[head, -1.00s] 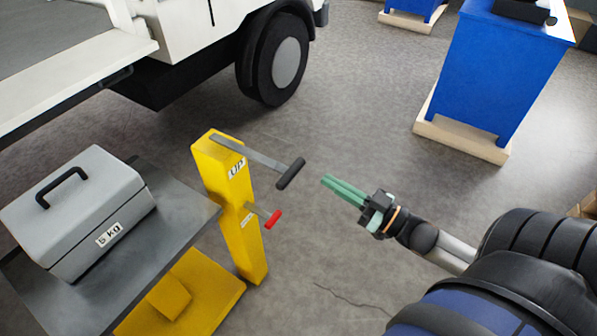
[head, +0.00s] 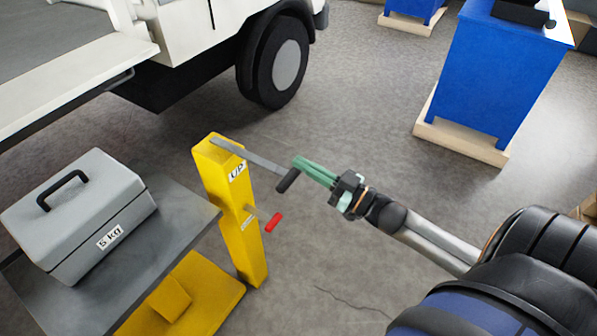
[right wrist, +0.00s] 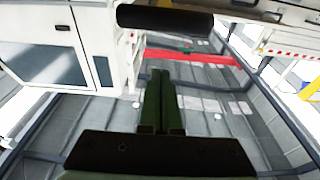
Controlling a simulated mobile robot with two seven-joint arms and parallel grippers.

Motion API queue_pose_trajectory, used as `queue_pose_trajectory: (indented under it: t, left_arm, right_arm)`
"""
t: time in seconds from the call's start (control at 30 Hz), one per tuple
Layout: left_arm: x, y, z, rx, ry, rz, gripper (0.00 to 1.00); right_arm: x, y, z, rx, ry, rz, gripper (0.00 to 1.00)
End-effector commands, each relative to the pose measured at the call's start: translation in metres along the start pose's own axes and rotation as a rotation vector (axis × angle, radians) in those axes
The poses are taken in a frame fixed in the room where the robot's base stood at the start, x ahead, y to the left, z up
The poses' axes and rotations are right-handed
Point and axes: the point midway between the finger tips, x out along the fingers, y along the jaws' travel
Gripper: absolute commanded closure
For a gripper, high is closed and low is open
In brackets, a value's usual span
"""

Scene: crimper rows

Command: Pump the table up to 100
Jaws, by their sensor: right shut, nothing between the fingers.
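The lift table has a grey platform (head: 150,255) and a yellow post (head: 240,225) marked "UP". A grey lever (head: 250,155) with a black grip (head: 288,180) sticks out from the post's top to the right. A shorter lever with a red grip (head: 274,222) sits lower on the post. My right gripper (head: 300,164) has green fingers, shut and empty, with its tips close by the black grip; I cannot tell whether they touch. In the right wrist view the black grip (right wrist: 165,18) crosses above the fingers (right wrist: 160,75). My left gripper is not in view.
A grey case (head: 75,215) marked "5 kg" stands on the platform. A white truck (head: 185,40) with a black wheel (head: 280,62) is behind. A blue cabinet (head: 490,80) on a wooden base stands at the right back. The floor between is clear.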

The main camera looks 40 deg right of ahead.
Motion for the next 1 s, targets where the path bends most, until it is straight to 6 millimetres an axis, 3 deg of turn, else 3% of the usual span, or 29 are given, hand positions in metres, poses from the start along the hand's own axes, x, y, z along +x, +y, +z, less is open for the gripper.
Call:
queue_pose_trajectory:
  t: [0.17, 0.2, 0.4, 1.0]
  left_arm:
    - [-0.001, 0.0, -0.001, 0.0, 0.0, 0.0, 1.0]
    - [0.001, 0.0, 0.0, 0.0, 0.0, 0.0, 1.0]
    - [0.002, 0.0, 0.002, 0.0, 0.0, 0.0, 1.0]
    - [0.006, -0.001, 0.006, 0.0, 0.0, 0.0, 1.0]
  right_arm:
    - [0.027, 0.0, 0.002, 0.0, 0.001, 0.001, 1.0]
    - [0.021, 0.0, 0.013, 0.003, -0.004, 0.004, 1.0]
    - [0.014, 0.0, 0.034, 0.001, -0.002, 0.001, 1.0]
    - [0.011, -0.001, 0.042, 0.001, 0.007, 0.0, 1.0]
